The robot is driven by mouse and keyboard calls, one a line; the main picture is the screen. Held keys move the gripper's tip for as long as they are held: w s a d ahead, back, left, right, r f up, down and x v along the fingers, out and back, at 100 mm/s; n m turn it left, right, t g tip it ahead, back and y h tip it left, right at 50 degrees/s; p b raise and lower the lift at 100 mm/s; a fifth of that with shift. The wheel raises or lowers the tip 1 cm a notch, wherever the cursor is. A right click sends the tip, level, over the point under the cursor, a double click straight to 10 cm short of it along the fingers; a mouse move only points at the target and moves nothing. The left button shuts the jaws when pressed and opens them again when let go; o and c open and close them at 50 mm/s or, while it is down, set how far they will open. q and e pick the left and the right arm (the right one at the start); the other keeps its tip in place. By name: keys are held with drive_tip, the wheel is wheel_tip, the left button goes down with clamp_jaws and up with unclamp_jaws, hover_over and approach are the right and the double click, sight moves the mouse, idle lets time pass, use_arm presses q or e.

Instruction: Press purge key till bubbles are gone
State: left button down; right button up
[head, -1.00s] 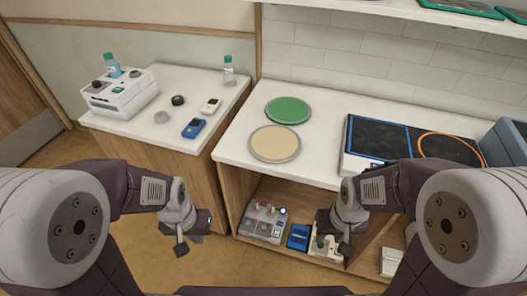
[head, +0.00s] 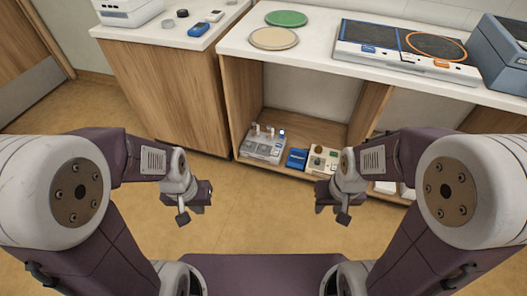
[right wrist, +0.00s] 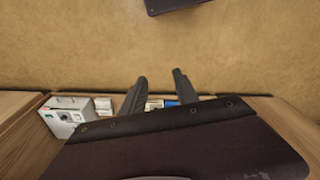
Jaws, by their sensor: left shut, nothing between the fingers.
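No purge key or bubbles can be made out at this size. A grey device (head: 262,148) with upright clear parts and a blue cap stands on the low shelf. A beige device (head: 322,158) with dark and red spots on top stands to its right. A white device (head: 125,12) is cut off at the top left, on the cabinet. My left gripper (head: 194,207) is shut and empty over the floor, in front of the cabinet. My right gripper (head: 336,208) is in front of the low shelf, touching nothing; in the right wrist view its fingers (right wrist: 158,88) stand apart.
A blue box (head: 297,158) sits between the two shelf devices. The counter holds a green disc (head: 286,18), a tan disc (head: 274,38) and a black panel unit (head: 400,45). A white box (right wrist: 65,117) shows in the right wrist view. The floor between my arms is clear.

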drive_tip(key=shift+w+f, duration=0.15)
drive_tip(key=shift+f, duration=0.1)
clamp_jaws()
drive_tip(key=shift+w, duration=0.1)
idle(1.7)
